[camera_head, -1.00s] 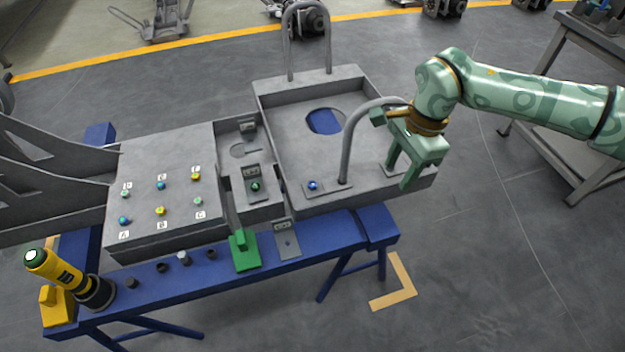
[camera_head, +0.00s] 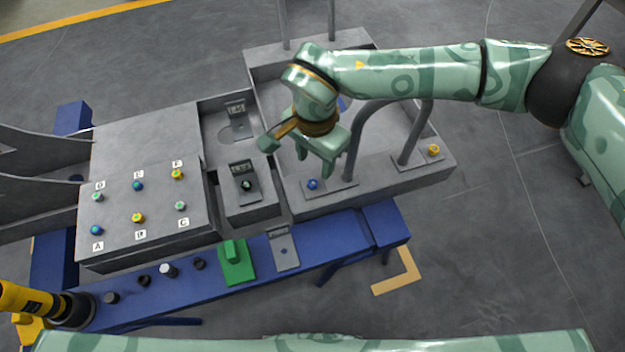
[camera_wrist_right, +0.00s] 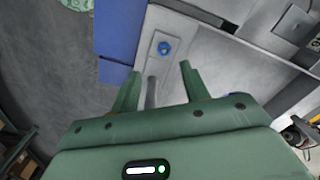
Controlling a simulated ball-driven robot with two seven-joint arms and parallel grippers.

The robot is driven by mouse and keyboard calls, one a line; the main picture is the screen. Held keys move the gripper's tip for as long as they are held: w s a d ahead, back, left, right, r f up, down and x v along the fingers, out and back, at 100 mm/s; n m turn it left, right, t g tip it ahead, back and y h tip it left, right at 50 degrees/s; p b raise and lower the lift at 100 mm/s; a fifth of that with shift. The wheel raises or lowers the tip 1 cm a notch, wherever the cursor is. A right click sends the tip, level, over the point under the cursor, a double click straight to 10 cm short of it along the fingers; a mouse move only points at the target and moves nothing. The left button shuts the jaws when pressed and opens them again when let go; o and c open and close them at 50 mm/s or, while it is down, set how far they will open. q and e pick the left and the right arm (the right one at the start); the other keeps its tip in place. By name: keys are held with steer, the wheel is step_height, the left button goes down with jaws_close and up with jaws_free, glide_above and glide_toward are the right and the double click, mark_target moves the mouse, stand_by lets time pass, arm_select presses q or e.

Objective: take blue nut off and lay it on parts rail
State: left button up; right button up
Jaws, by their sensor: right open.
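A blue nut (camera_head: 312,184) sits on a small grey plate at the foot of a bent grey hoop, on the near edge of the grey chassis tray. It also shows in the right wrist view (camera_wrist_right: 165,48), beyond the fingertips and roughly between their lines. My right gripper (camera_head: 316,160) is open and empty, just above and behind this nut, apart from it. Its two fingers show in the wrist view (camera_wrist_right: 160,73) with the hoop's tube between them. A blue rail (camera_head: 345,236), likely the parts rail, runs along the front. My left gripper is out of view.
A lettered panel (camera_head: 150,135) at left carries several coloured nuts, blue ones among them. A yellow nut (camera_head: 433,149) sits on the other hoop foot. The rail bears a green block (camera_head: 236,265), a grey plate (camera_head: 283,250), dark sockets and a yellow-black tool (camera_head: 30,300).

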mark_target(311, 179)
step_height(311, 179, down, 2)
steer(key=shift+f, duration=0.1)
steer(key=shift+a+f+b, duration=0.1)
steer(key=shift+f+b, duration=0.35)
steer(key=shift+f, duration=0.35)
steer(key=f, duration=0.1)
steer(key=f+b, duration=0.1)
steer(key=f, duration=0.1)
steer(key=f+b, duration=0.1)
steer(key=shift+w+a+f, duration=0.2)
steer(key=shift+a+f, duration=0.05)
steer(key=shift+f, duration=0.1)
steer(key=shift+r, duration=0.15)
jaws_close()
